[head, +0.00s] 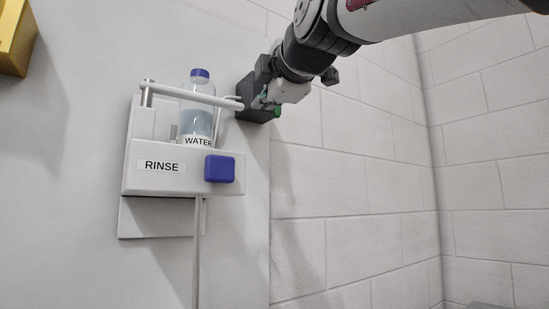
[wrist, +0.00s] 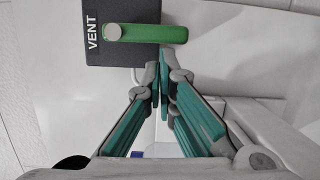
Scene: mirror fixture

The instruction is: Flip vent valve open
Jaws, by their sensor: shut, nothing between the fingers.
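The vent valve is a dark box (wrist: 96,52) labelled VENT with a green lever (wrist: 150,34) on a grey round pivot (wrist: 113,33). In the wrist view the lever points to the right from the pivot. My gripper (wrist: 164,68) is shut and empty, its fingertips just below the lever in the picture; whether they touch it I cannot tell. In the head view the dark box (head: 250,94) is on the wall right of the bottle, and a bit of the green lever (head: 277,112) shows beside my gripper, whose fingertips are mostly hidden.
A white rinse unit (head: 140,178) with a blue button (head: 219,169) is on the wall, holding a water bottle (head: 201,95) behind a white bar (head: 190,95). A yellow box (head: 14,38) is at upper left. The brick wall (head: 350,160) at right is bare.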

